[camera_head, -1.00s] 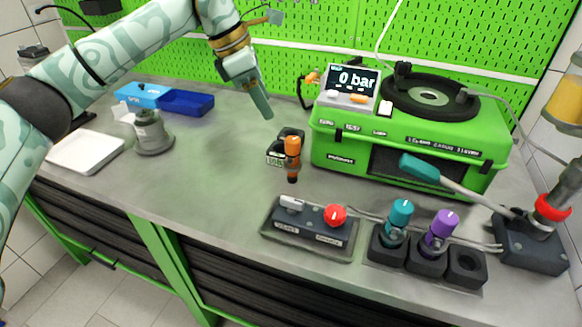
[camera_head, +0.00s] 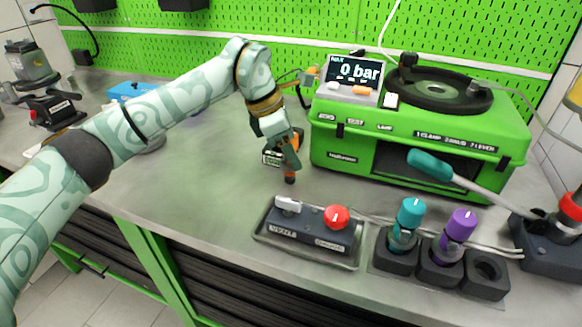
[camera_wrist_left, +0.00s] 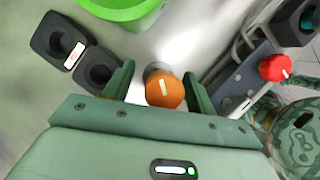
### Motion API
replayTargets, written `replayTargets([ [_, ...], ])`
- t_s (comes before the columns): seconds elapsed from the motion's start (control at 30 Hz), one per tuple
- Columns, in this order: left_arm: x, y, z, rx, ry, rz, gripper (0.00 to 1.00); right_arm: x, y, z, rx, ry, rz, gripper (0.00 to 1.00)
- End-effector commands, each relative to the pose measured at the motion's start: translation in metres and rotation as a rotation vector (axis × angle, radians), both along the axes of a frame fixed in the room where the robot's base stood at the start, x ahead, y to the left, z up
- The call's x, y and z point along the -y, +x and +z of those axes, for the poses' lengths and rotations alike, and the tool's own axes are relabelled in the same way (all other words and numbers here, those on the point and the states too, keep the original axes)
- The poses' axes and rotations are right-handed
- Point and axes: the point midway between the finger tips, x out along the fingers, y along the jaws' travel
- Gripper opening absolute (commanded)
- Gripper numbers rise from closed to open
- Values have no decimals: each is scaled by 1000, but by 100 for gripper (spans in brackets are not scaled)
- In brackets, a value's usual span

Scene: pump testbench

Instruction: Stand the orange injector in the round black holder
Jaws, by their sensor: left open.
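The orange injector (camera_head: 290,172) stands upright on the bench left of the green case, mostly hidden behind my left gripper (camera_head: 289,158) in the head view. In the left wrist view its orange cap (camera_wrist_left: 164,90) lies between the two open fingers, with gaps showing, so it is not clamped. A black block with two round openings (camera_wrist_left: 98,67) sits just beside it; in the head view this block (camera_head: 270,155) is partly hidden by the gripper. A row of black holders at the right ends in an empty round one (camera_head: 487,270).
The teal (camera_head: 410,215) and purple (camera_head: 460,228) injectors stand in the other row holders. A control box with a red knob (camera_head: 337,216) lies in front of the orange injector. The green pump case (camera_head: 415,140) and its teal-handled lever (camera_head: 430,164) are to the right.

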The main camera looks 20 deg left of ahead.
Motion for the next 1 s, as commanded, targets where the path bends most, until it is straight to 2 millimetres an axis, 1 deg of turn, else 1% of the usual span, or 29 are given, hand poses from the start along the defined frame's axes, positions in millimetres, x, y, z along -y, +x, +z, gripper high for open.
replayTargets([
  [0.1,0,0,2,2,0,1,56,0,1,1,1,0,0,36],
  [0.13,0,0,3,2,0,1,50,0,1,1,1,0,0,36],
  [0.17,0,0,3,2,0,1,42,0,1,1,1,0,0,36],
  [0.2,0,0,3,2,0,1,31,0,1,1,1,0,0,36],
  [0.27,0,0,3,2,0,1,14,0,1,1,1,0,0,36],
  [0.3,0,0,2,2,1,1,3,0,1,1,1,0,-1,36],
  [0.33,0,0,2,2,1,1,0,0,1,1,2,1,-1,36],
  [0.57,-1,0,3,2,0,1,0,-1,1,1,2,1,-1,36],
  [0.67,-1,0,6,3,1,0,0,-1,2,3,4,1,-2,36],
  [0.77,-1,0,16,5,1,1,0,-2,4,7,9,3,-2,36],
  [0.9,0,0,43,9,1,1,0,-3,9,18,21,4,-3,36],
  [0.97,-1,-12,55,10,1,-1,0,-3,11,23,26,3,-3,36],
  [1.0,0,-20,65,10,1,-2,0,-3,13,28,31,4,-3,36],
])
